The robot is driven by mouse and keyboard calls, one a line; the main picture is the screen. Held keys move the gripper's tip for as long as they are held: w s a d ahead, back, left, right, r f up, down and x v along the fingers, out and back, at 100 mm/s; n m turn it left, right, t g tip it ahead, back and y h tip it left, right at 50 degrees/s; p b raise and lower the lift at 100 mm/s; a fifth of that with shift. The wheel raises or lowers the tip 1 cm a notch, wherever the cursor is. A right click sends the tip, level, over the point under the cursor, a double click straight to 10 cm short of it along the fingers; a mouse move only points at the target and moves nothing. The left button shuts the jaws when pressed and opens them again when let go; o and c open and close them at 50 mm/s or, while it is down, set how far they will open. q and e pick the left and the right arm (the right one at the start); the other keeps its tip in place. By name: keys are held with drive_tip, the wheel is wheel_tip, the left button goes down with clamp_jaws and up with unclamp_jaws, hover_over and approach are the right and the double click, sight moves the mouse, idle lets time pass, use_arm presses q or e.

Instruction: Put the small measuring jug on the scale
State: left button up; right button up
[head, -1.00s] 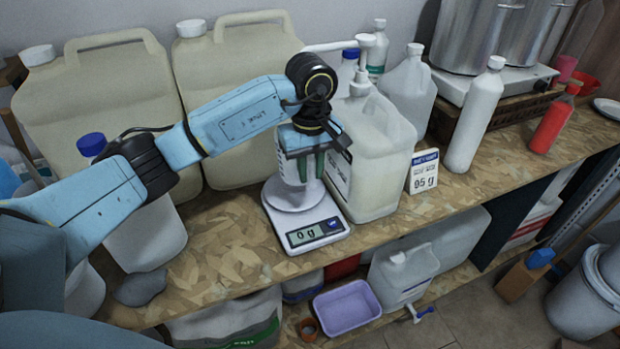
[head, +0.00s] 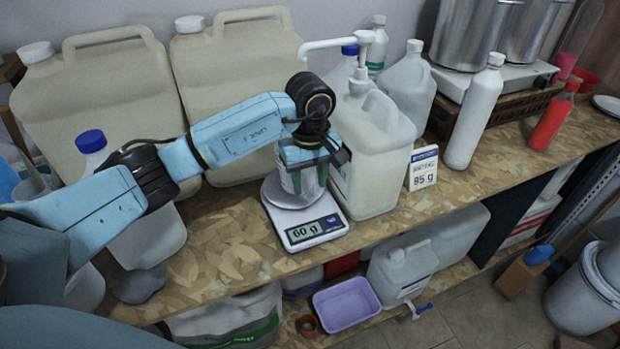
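The white scale (head: 307,228) stands on the wooden shelf, and its display reads 60 g. The small measuring jug (head: 300,184), whitish and partly hidden, is upright on the scale's round plate. My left gripper (head: 301,172) is right above the plate, fingers pointing down at the jug. The fingers lie on both sides of the jug; whether they press on it is hard to see. My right gripper is not in view.
A large pump jug (head: 376,155) stands close to the right of the scale, beside a card (head: 422,168) reading 85 g. Big beige canisters (head: 240,75) stand behind. A white bottle (head: 474,115) is further right. A lilac tub (head: 346,304) sits on the lower shelf.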

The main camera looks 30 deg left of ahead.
use_arm(q)
drive_tip(key=shift+r+p, duration=0.35)
wheel_tip(320, 180, up, 12)
drive_tip(key=b, duration=0.1)
drive_tip(key=shift+f+b, duration=0.15)
drive_tip(key=shift+b, duration=0.2)
drive_tip(key=shift+c, duration=0.3)
idle(1.6)
